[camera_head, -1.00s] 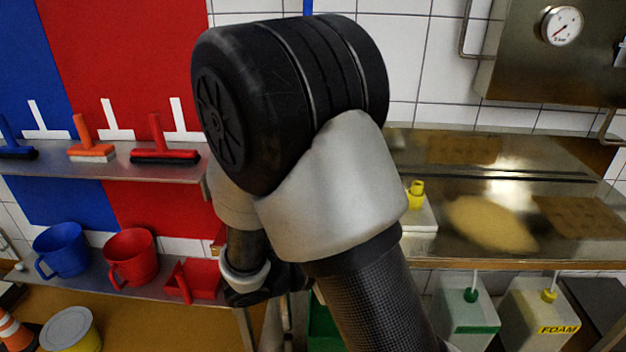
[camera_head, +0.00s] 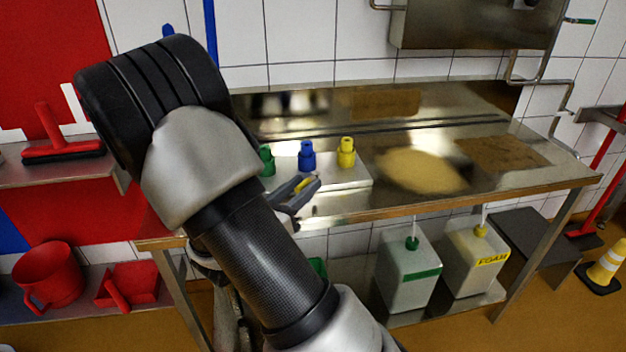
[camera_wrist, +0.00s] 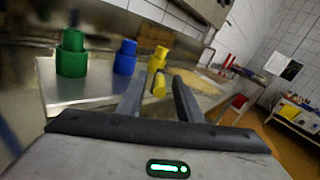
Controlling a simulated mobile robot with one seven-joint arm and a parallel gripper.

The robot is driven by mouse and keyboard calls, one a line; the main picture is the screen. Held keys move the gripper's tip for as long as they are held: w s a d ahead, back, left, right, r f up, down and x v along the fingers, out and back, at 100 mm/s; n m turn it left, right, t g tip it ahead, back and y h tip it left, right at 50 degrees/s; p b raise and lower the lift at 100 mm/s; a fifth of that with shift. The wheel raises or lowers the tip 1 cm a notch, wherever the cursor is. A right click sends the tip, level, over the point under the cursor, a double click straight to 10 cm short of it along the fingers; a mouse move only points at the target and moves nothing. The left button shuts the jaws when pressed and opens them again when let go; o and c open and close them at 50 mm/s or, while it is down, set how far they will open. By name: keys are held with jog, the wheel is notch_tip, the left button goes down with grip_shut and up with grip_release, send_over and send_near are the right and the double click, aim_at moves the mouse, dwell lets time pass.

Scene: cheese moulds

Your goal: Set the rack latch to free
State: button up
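A pale, low rack block (camera_head: 350,178) with green (camera_head: 266,160), blue (camera_head: 307,156) and yellow (camera_head: 346,152) fittings stands on the steel bench. It also shows in the wrist view (camera_wrist: 92,98). My gripper (camera_head: 304,192) is at the front of the block. In the wrist view my gripper (camera_wrist: 160,80) is open, its two fingers on either side of the yellow bar, with gaps visible.
The steel bench (camera_head: 500,180) carries a tan patch (camera_head: 422,170) to the right. White canisters with a green band (camera_head: 408,275) and a FOAM label (camera_head: 473,262) stand on the shelf below. A steel cabinet (camera_head: 470,25) hangs above. Red wall shelves' tools lie at left.

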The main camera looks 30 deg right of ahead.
aim_at(311, 179)
jog(key=shift+x, duration=2.35)
grip_shut()
